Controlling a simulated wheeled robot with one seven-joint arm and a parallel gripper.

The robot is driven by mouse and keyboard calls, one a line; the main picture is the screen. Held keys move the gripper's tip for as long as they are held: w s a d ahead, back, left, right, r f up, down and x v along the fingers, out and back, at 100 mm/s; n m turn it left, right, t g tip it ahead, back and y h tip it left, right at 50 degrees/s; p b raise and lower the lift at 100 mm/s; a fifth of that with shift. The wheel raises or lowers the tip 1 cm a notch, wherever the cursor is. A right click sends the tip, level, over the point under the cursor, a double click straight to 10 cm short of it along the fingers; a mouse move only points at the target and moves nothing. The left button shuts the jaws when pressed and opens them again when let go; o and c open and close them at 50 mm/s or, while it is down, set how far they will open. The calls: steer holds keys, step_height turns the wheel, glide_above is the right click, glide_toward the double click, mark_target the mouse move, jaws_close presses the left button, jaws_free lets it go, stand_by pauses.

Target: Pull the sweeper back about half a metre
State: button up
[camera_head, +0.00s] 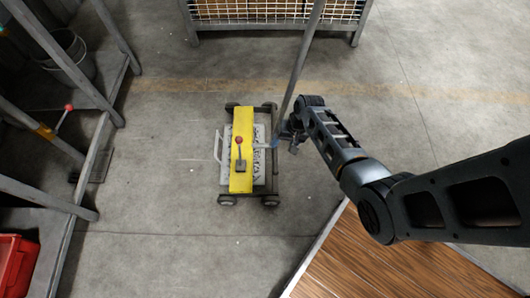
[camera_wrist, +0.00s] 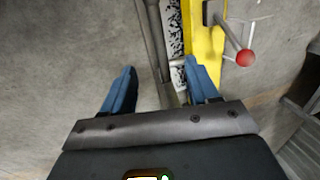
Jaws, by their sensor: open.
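The sweeper (camera_head: 242,130) is a low wheeled cart with a yellow top plate and a red-knobbed lever (camera_head: 239,141). It stands on the concrete floor. A long grey pole (camera_head: 304,50) rises from its right side. My gripper (camera_head: 277,140) is at the sweeper's right side, near the pole's lower end. In the wrist view, my gripper (camera_wrist: 160,78) is open, with its blue fingers apart. A grey bar (camera_wrist: 153,35) of the sweeper shows in the gap between them, and the yellow plate (camera_wrist: 205,45) lies to the right. I cannot tell whether a finger touches the bar.
A wooden-topped platform (camera_head: 385,260) lies at the lower right, under my arm. Metal frames (camera_head: 90,165), a bucket (camera_head: 70,55) and a red bin (camera_head: 18,265) are at the left. A mesh-sided crate (camera_head: 250,15) stands behind. The floor in front of the sweeper is clear.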

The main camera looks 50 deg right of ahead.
mark_target(276, 155)
steer(key=b+x, duration=1)
steer(key=x, duration=0.1)
steer(key=shift+s, duration=0.15)
steer(key=shift+r, duration=0.1)
jaws_close()
steer(key=shift+s+d, duration=0.1)
